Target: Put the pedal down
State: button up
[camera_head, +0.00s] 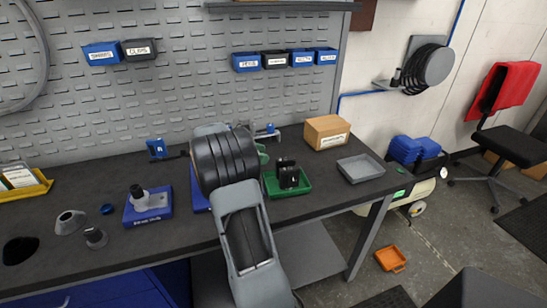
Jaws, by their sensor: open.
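A green tray (303,189) sits on the dark workbench, right of my arm. A small black thing (288,173) with an upright shape stands in it. It looks like the pedal, but it is too small to be sure. My arm rises from the bottom centre and leans over the bench left of the tray. Its large dark joint covers the bench behind it.
A grey tray (361,168) and a cardboard box (326,132) stand right of the green tray. A blue stand (148,206) with a grey part, several loose parts and a yellow tray (28,187) lie left. The bench's front edge between arm and blue stand is clear.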

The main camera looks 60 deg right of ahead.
jog(key=s+a+m+t+y, duration=0.2)
jog(key=a+m+t+y, duration=0.1)
jog(key=a, duration=0.9)
jog(key=s+a+f+m+t+y, duration=0.1)
jog(key=s+a+m+t+y, duration=0.1)
jog(key=a, duration=1)
jog(key=s+a+f+m+t+y, duration=0.1)
jog(key=a+m+t+y, duration=0.3)
jog(key=a, duration=0.9)
jog(key=s+t+y, duration=0.1)
jog(key=t, duration=0.2)
jog(key=shift+s+m, duration=0.2)
jog(key=shift+m, duration=0.2)
jog(key=shift+a, duration=0.1)
notch_tip(320, 180, up, 5)
jog(key=p, duration=0.4)
jog(key=shift+f, duration=0.1)
